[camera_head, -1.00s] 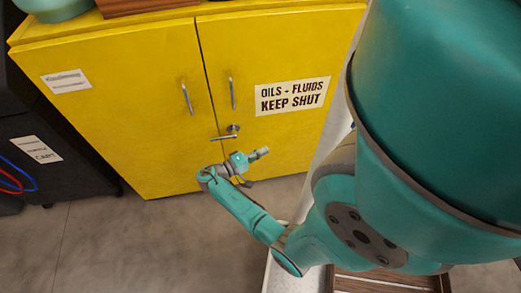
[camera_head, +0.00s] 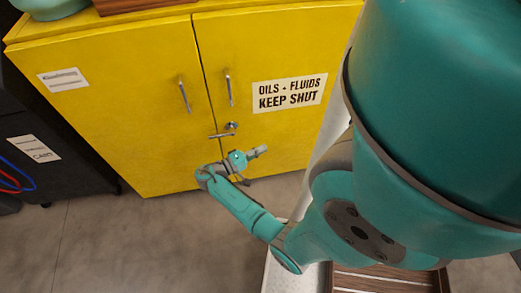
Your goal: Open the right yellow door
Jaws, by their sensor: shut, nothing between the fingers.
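The yellow cabinet has two doors, both shut. The right yellow door (camera_head: 280,130) carries a white sign reading "OILS - FLUIDS KEEP SHUT" (camera_head: 289,93) and a vertical metal handle (camera_head: 229,91). The left yellow door (camera_head: 130,120) has a matching handle (camera_head: 185,96). A metal latch (camera_head: 223,132) sits at the seam below the handles. My gripper (camera_head: 262,150) is shut and empty, pointing right. In the picture it lies low over the right door, below the latch and sign. Its distance from the door is hard to tell.
A black cabinet (camera_head: 50,140) with red and blue cables (camera_head: 15,175) stands at the left. A teal round object (camera_head: 50,8) and a wooden item (camera_head: 140,5) sit on top of the yellow cabinet. Grey floor (camera_head: 130,245) lies clear in front.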

